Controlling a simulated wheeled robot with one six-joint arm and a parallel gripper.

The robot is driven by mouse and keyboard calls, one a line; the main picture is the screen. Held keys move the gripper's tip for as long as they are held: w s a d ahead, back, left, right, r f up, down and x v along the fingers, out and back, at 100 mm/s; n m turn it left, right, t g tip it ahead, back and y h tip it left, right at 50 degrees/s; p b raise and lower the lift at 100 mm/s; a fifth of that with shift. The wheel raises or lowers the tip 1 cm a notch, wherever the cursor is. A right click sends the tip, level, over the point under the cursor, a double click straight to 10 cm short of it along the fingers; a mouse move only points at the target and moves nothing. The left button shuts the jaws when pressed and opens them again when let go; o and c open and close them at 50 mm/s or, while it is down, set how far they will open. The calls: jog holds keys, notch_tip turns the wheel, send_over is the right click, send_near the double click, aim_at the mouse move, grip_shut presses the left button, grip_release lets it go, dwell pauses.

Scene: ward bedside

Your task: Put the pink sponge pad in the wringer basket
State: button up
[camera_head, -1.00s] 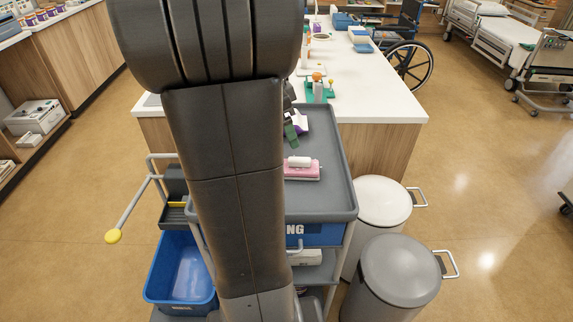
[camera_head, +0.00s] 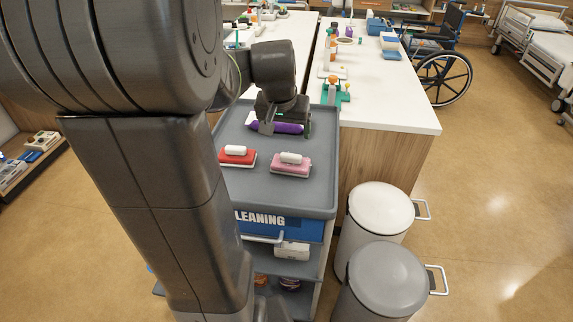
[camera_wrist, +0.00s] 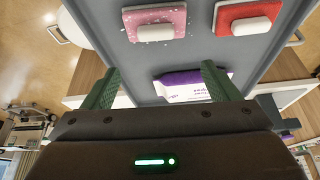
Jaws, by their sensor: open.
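The pink sponge pad (camera_head: 291,169) with a white handle lies on the grey cart top, right of a similar red pad (camera_head: 232,160). The pink pad also shows in the wrist view (camera_wrist: 176,33), at the top left. My gripper (camera_head: 280,122) is over the far part of the cart top, beyond both pads, near a purple and white pack (camera_head: 289,128). In the wrist view its green fingers (camera_wrist: 163,85) are spread and hold nothing; the pack shows beyond them. The wringer basket is not visible now; my arm covers the cart's left side.
The cart's raised rim (camera_head: 305,211) surrounds its top. A white lidded bin (camera_head: 380,207) and a grey lidded bin (camera_head: 385,278) stand at its right. A white counter (camera_head: 390,110) with bottles and boxes lies behind. The near part of the cart top is clear.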

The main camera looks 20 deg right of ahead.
send_over(291, 154)
jog(key=s+a, duration=0.1)
jog(key=a, duration=0.1)
jog(key=f, duration=0.5)
jog(key=shift+s+d+f, duration=0.2)
jog(key=shift+f, duration=0.05)
jog(key=f, duration=0.2)
jog(key=d+f, duration=0.1)
jog(key=shift+w+f, duration=0.15)
jog(key=shift+f, duration=0.25)
jog(key=shift+w+d+f, duration=0.15)
jog(key=shift+w+f, duration=0.15)
jog(key=shift+f, duration=0.35)
jog(key=shift+r, duration=0.1)
jog(key=c, duration=1.1)
